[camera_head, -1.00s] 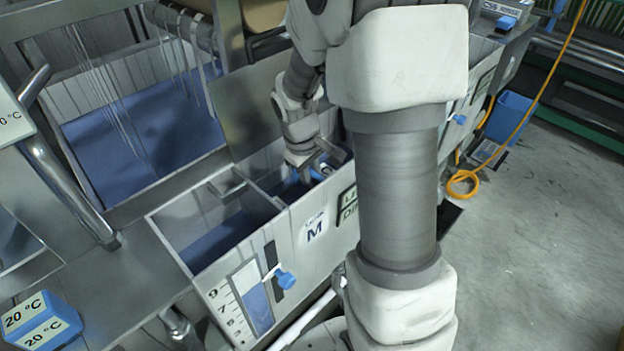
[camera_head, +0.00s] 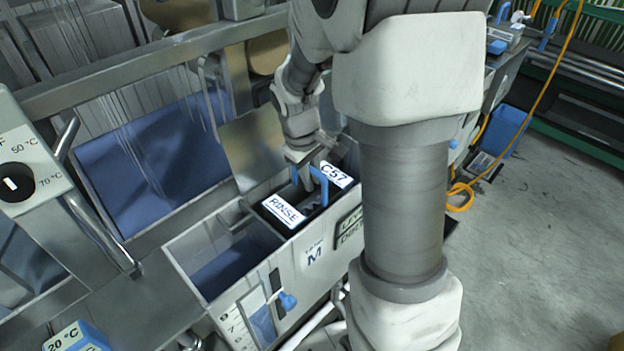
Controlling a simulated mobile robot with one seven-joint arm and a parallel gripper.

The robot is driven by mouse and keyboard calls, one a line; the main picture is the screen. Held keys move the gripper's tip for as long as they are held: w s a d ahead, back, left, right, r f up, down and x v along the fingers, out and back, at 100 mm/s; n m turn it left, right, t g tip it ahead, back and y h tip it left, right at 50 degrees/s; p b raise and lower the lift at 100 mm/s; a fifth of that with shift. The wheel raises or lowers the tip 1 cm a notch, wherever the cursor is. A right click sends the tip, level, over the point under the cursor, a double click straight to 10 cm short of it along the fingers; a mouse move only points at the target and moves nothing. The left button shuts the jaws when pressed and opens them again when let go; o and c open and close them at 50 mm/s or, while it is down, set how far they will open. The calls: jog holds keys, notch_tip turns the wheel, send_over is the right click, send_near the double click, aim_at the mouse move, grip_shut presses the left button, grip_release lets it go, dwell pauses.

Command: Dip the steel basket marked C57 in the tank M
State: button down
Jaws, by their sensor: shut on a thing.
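The steel basket marked C57 (camera_head: 310,207) shows a white C57 label, a white RINSE label and a blue handle (camera_head: 323,186). My gripper (camera_head: 303,162) is shut on this handle from above; its fingertips are partly hidden. The tank M (camera_head: 313,266) is a grey steel trough with an M label on its front wall. The basket's top shows at about the tank's rim, over its right-hand compartment. Its lower part is hidden, so I cannot tell how deep it sits.
A compartment with dark blue liquid (camera_head: 228,266) is open left of the basket. A level gauge with a blue knob (camera_head: 287,300) is on the tank front. A larger blue bath (camera_head: 150,165) lies behind.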

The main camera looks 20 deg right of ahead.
notch_tip(320, 180, up, 13)
jog(key=p, duration=0.9)
jog(key=shift+r+p, duration=0.15)
jog(key=shift+p, duration=0.15)
